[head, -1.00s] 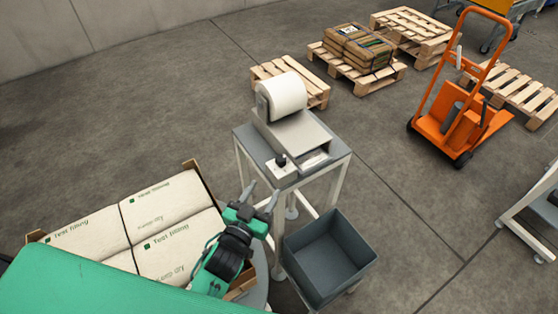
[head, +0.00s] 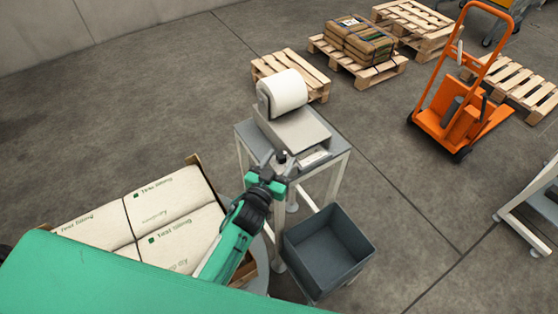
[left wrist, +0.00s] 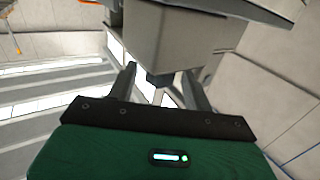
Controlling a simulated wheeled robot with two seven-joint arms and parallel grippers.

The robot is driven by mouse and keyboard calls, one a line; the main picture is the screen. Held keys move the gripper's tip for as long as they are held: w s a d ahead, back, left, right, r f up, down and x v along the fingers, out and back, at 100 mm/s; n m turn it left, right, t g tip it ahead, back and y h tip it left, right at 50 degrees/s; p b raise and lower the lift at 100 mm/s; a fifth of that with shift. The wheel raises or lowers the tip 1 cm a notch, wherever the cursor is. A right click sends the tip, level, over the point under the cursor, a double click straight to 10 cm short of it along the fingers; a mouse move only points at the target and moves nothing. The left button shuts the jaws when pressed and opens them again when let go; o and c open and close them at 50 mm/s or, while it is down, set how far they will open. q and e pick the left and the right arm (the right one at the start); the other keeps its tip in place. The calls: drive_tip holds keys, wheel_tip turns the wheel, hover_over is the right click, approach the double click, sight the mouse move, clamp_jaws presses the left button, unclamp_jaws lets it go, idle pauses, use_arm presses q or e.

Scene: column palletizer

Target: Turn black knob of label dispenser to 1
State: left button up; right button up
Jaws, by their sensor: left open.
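The label dispenser (head: 304,132) stands on a small grey-topped table, with a white label roll (head: 284,92) at its back. Its black knob (head: 282,157) is at the front left corner of the dispenser. My left gripper (head: 282,166) is open at the knob, with one finger on each side of it. In the left wrist view the dark knob (left wrist: 160,79) shows between the two spread fingertips of my left gripper (left wrist: 158,76). Contact cannot be told. The knob's markings and pointer are too small to read. My right gripper is not in view.
A dark grey bin (head: 327,246) stands in front of the table (head: 338,142). A box of white sacks (head: 165,195) is at the left. Wooden pallets (head: 288,66) and an orange hand truck (head: 455,115) stand farther back. The floor between is clear.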

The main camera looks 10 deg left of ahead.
use_arm(q)
drive_tip(key=c, duration=1)
drive_tip(key=shift+o, duration=0.2)
